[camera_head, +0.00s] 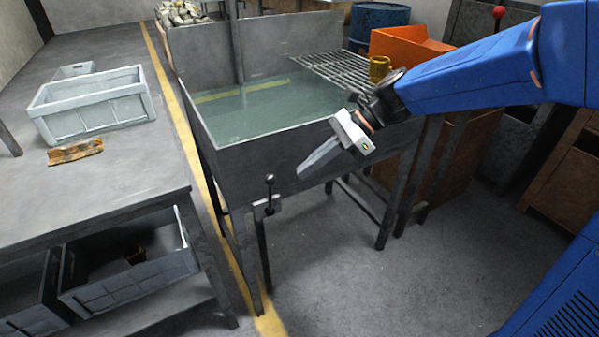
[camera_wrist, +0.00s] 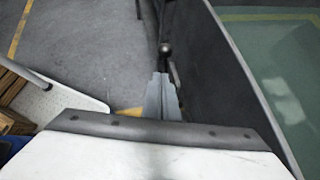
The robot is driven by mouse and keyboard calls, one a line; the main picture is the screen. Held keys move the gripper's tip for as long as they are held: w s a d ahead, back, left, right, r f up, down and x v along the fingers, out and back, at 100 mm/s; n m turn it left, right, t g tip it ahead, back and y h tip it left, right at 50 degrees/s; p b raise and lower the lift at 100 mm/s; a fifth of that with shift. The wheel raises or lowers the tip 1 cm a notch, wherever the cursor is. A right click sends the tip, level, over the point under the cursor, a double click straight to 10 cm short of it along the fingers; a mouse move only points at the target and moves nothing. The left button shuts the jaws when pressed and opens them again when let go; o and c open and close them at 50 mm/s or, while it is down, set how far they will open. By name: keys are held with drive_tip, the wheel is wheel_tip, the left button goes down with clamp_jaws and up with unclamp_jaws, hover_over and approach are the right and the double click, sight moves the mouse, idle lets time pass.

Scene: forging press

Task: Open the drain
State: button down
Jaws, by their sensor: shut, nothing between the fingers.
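The drain lever (camera_head: 269,194) is a thin dark upright rod with a round ball knob, mounted at the front left corner of the grey metal tank (camera_head: 290,160). The tank holds greenish water (camera_head: 250,108). My gripper (camera_head: 303,172) is shut and empty, in front of the tank's front wall, to the right of the knob and a little above it. In the wrist view the knob (camera_wrist: 165,48) shows just beyond the fingertips (camera_wrist: 160,76), apart from them as far as I can tell. Below the knob the rod is partly hidden by the fingers.
A grey workbench (camera_head: 60,200) with a light crate (camera_head: 95,112) and brown gloves or cloth (camera_head: 75,151) stands at the left. A wire rack (camera_head: 335,68) with a yellow cup (camera_head: 379,68) lies over the tank's back right. Floor (camera_head: 330,270) in front is clear.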

drive_tip(key=r+v, duration=0.1)
drive_tip(key=v, duration=0.8)
drive_tip(key=shift+a, duration=0.35)
drive_tip(key=shift+s+f, duration=0.1)
drive_tip(key=shift+s, duration=0.1)
drive_tip(key=s+d+f+n+t+h, duration=0.4)
drive_tip(key=s+d+n, duration=0.3)
drive_tip(key=d, duration=0.6)
drive_tip(key=s+d+f+n+t+h, duration=0.4)
drive_tip(key=s+d+n, duration=0.4)
drive_tip(key=s+d, duration=0.4)
drive_tip(key=shift+d+f+h, duration=0.4)
drive_tip(key=shift+f+h, duration=0.5)
drive_tip(key=shift+f, duration=0.05)
